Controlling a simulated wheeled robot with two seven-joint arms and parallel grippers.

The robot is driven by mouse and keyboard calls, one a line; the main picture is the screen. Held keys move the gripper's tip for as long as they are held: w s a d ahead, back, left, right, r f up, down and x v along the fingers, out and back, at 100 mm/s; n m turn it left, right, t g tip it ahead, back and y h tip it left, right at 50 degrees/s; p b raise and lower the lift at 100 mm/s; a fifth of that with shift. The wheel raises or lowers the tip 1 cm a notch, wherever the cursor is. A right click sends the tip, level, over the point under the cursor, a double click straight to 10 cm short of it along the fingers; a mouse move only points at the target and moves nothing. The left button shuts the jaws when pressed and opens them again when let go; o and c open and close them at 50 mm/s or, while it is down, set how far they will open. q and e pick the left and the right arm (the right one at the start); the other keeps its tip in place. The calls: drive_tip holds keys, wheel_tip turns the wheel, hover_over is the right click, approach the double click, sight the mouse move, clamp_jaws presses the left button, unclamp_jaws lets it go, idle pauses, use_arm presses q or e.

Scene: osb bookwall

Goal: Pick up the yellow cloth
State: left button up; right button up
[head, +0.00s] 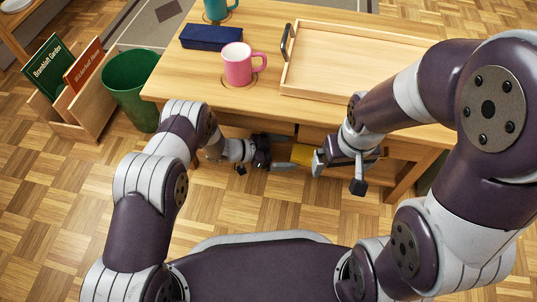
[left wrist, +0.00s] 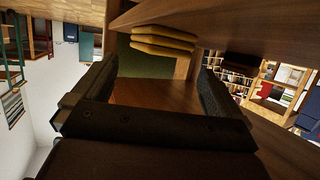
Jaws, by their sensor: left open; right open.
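The yellow cloth (head: 301,155) shows as a small patch under the table's front edge in the head view, between my two grippers. In the left wrist view the yellow cloth (left wrist: 163,38) appears as folded layers inside a wooden shelf space, beyond my fingertips. My left gripper (head: 284,153) is open and points right towards the cloth; its two dark fingers stand wide apart in the left wrist view (left wrist: 152,88), with nothing between them. My right gripper (head: 318,162) is open, close to the cloth's right side and partly hidden by its own wrist. Contact with the cloth cannot be told.
The wooden table (head: 205,85) overhangs the shelf space. On it are a pink mug (head: 238,66), a dark blue case (head: 211,37), a teal mug (head: 216,9) and a wooden tray (head: 345,62). A green bin (head: 130,90) and a book crate (head: 75,110) stand left.

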sight(304, 152)
use_arm(q)
drive_tip(key=b+x, duration=0.2)
drive_tip(key=x, duration=0.2)
drive_tip(key=shift+d+f, duration=0.1)
drive_tip(key=shift+f, duration=0.15)
drive_tip(key=shift+d, duration=0.5)
drive_tip(key=c, duration=1)
